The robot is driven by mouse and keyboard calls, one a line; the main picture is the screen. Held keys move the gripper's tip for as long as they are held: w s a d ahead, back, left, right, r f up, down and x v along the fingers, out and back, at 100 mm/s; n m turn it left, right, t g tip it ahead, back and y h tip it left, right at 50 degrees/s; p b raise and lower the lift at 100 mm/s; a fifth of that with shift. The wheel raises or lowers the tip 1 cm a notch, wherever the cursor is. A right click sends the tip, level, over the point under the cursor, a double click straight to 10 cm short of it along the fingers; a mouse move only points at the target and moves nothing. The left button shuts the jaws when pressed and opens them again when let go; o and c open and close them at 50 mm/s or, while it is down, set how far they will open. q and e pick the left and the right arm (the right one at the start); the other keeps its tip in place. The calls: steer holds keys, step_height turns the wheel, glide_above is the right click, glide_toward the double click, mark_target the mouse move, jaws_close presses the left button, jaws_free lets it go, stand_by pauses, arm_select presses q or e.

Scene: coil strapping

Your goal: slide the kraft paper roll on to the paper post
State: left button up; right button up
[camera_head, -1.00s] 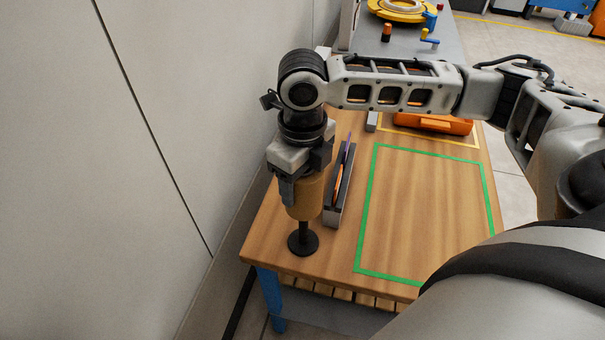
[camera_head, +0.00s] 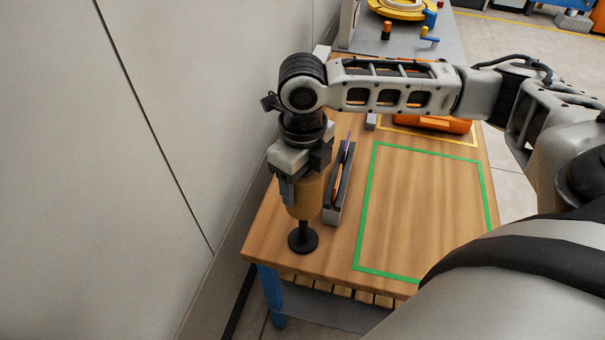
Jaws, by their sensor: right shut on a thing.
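The kraft paper roll (camera_head: 304,200) is a brown upright cylinder near the left end of the wooden table. My right gripper (camera_head: 301,178) points down and is shut on its upper part. The paper post (camera_head: 303,237) is black with a round base on the table. Its lower stem shows directly below the roll, and the roll stands clear above the base. The top of the post is hidden, so I cannot tell how far it reaches inside the roll. My left gripper is not in view.
A dark narrow tray (camera_head: 340,190) with pens stands just right of the roll. A green-taped rectangle (camera_head: 368,200) on the table (camera_head: 425,210) is empty. An orange case (camera_head: 445,125) lies behind it. A pale wall (camera_head: 170,120) rises close on the left.

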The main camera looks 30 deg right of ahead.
steer(key=shift+f, duration=0.1)
stand_by(0.3)
steer(key=shift+f+b, duration=1.85)
steer(key=shift+f, duration=2.55)
steer(key=shift+p, duration=0.45)
steer(key=shift+r, duration=0.1)
steer(key=shift+p, duration=0.5)
steer(key=shift+f, duration=0.2)
steer(key=shift+f+b, duration=0.8)
steer(key=shift+f, duration=1.2)
steer(key=o, duration=1.8)
steer(key=shift+r, duration=0.1)
steer(key=shift+c, duration=0.2)
